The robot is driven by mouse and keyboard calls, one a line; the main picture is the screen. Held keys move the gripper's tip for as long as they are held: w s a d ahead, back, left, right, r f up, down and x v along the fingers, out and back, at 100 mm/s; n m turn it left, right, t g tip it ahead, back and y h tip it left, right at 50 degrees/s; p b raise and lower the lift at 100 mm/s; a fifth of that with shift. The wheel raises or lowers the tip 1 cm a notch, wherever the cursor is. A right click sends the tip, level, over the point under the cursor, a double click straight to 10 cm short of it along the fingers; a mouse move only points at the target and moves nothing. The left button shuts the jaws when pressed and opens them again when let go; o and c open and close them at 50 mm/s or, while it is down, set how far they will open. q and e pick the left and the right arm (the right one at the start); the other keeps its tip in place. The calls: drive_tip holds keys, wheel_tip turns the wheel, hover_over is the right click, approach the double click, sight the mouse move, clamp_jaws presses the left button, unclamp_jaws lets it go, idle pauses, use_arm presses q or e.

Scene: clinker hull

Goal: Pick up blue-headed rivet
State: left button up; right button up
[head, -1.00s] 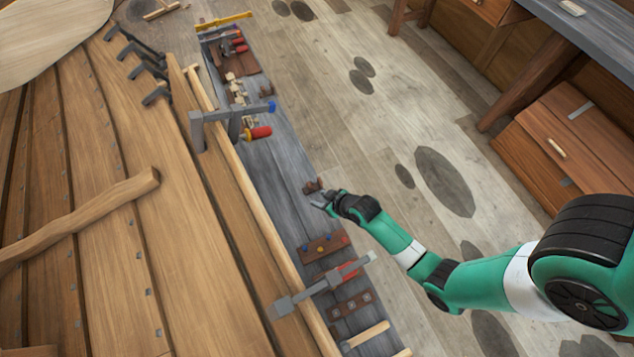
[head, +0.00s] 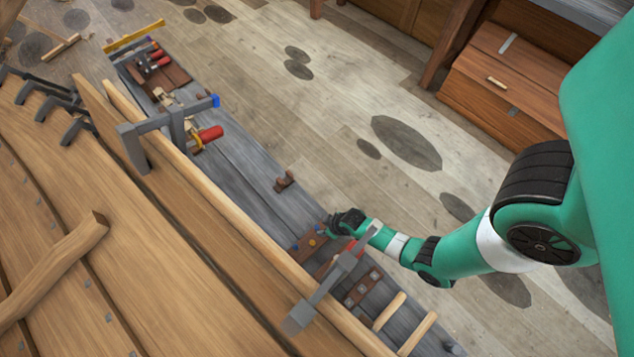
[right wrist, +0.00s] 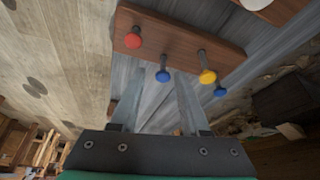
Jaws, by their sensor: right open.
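A brown wooden rivet block (right wrist: 190,36) holds rivets with coloured heads. In the right wrist view a blue-headed rivet (right wrist: 163,76) sits between a red-headed rivet (right wrist: 133,38) and a yellow-headed rivet (right wrist: 207,76). A second blue head (right wrist: 221,92) shows beside the yellow one. My right gripper (right wrist: 157,88) is open, its two fingers pointing at the block, with the middle blue head in line with the gap between them. In the head view my right gripper (head: 328,226) is at the block (head: 308,243) and partly covers it. My left gripper is not in view.
The block lies on a narrow grey plank bench (head: 235,170) beside the wooden hull (head: 170,250). A grey clamp (head: 325,290) stands close to the block. A brown plate with metal squares (head: 362,288) and wooden handles (head: 405,322) lie nearby. A small brown object (head: 284,181) sits farther along.

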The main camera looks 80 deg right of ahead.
sight(318, 228)
drive_tip(key=b+x, duration=0.2)
drive_tip(key=w+b+x, duration=0.1)
drive_tip(key=x, duration=0.2)
drive_tip(key=shift+a+b, duration=0.1)
drive_tip(key=shift+b, duration=0.25)
drive_tip(key=shift+r, duration=0.1)
drive_tip(key=shift+c, duration=0.2)
clamp_jaws()
